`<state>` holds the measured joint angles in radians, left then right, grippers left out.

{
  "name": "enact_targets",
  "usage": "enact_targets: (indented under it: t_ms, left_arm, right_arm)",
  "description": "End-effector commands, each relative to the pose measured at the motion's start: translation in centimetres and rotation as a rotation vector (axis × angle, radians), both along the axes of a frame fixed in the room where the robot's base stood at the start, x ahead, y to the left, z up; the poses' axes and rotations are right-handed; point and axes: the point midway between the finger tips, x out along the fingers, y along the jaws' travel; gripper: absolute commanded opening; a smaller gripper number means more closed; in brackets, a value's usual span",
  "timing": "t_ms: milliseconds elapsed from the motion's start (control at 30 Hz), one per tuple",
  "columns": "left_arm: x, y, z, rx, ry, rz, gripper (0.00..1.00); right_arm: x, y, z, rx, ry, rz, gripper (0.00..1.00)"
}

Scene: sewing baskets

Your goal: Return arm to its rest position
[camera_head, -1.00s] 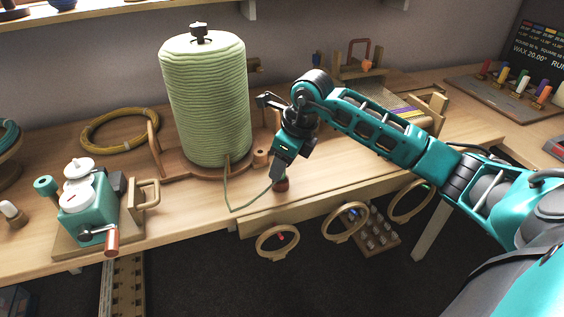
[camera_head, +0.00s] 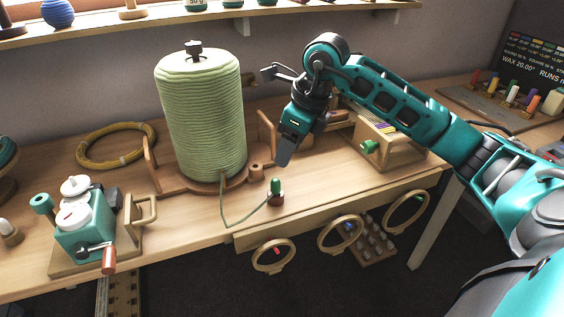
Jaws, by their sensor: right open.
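My right arm comes in from the right in teal and black. Its gripper (camera_head: 284,158) points down over the workbench (camera_head: 330,195), and no thing shows in it. The gripper hangs above and a little right of a small green-topped peg (camera_head: 276,187) with a reddish base, clear of it. A thin green cord (camera_head: 240,224) runs along the bench from the large green spool (camera_head: 203,112) to that peg. My left gripper is not in the view.
A teal hand-crank device (camera_head: 84,225) stands at the left. Wooden hoops (camera_head: 273,256) hang below the front edge. A yellow coil (camera_head: 116,145) lies at the back left. A shelf (camera_head: 300,22) runs above.

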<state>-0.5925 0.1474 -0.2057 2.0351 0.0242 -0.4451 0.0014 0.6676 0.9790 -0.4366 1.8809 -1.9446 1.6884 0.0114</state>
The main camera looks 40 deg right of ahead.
Motion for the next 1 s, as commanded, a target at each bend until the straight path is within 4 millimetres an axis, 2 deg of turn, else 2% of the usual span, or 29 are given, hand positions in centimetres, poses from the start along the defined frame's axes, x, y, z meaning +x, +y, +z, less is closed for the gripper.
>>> enact_targets:
  t_ms: [33,200,767,867,967,1000]
  left_arm:
    - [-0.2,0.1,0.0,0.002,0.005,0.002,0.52]
    - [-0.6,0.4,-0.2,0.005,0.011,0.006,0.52]
    - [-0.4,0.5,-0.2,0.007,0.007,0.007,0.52]
    - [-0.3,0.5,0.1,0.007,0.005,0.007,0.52]
    - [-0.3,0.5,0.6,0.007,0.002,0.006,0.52]
    - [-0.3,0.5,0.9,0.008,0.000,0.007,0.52]
  right_arm:
    - [-0.2,-0.2,1.0,-0.001,-0.002,0.000,0.52]
    - [-0.7,-0.4,2.6,0.000,-0.001,0.001,0.52]
    - [-0.8,-0.3,2.8,0.004,0.001,0.002,0.52]
    - [-0.9,1.2,2.2,0.064,0.010,0.026,0.52]
    - [-1.5,5.4,0.9,0.239,0.032,0.079,0.52]
    - [-1.9,7.9,0.4,0.349,0.046,0.099,0.52]
